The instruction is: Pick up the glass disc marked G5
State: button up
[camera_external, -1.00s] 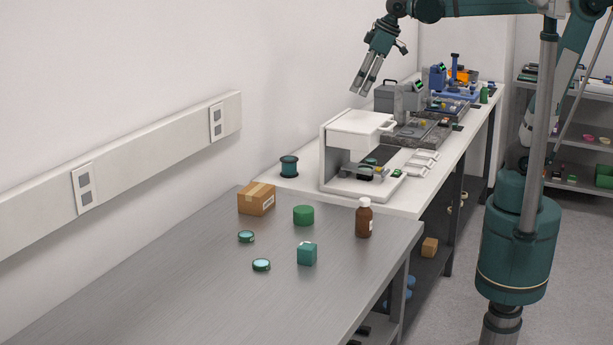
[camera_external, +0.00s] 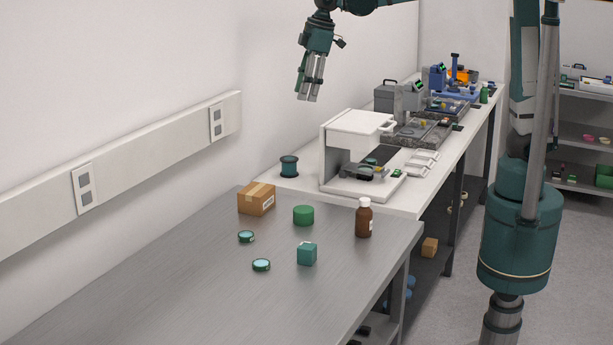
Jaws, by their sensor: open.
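Two small round glass discs with dark green rims lie flat on the grey metal table. One disc (camera_external: 246,237) is farther back and left; the other disc (camera_external: 261,265) is nearer the front. Their markings are too small to read, so I cannot tell which is G5. My gripper (camera_external: 307,98) is open and empty. It hangs pointing down in the air, well above the benches and apart from both discs.
On the grey table (camera_external: 160,290) stand a cardboard box (camera_external: 256,198), a green cylinder (camera_external: 303,215), a teal cube (camera_external: 307,254) and a brown bottle (camera_external: 363,218). A white instrument (camera_external: 335,150) and a dark green spool (camera_external: 289,166) stand on the white bench behind. The table's front left is clear.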

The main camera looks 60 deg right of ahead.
jog(key=w+a+f+n+g+p, duration=0.1)
jog(key=w+a+f+p, duration=0.1)
jog(key=a, duration=0.6)
jog(key=w+a+f+n+p, duration=0.1)
jog(key=w+a+f+n, duration=0.1)
jog(key=a, duration=0.6)
jog(key=n+g+h+p, duration=0.1)
jog(key=n+g+p, duration=0.1)
jog(key=n+p, duration=0.1)
send_over(246, 234)
notch_tip(246, 234, down, 23)
jog(key=shift+f, duration=0.45)
jog(key=shift+f, duration=0.15)
jog(key=shift+f, duration=1.15)
jog(key=shift+f, duration=0.15)
jog(key=shift+f, duration=2.45)
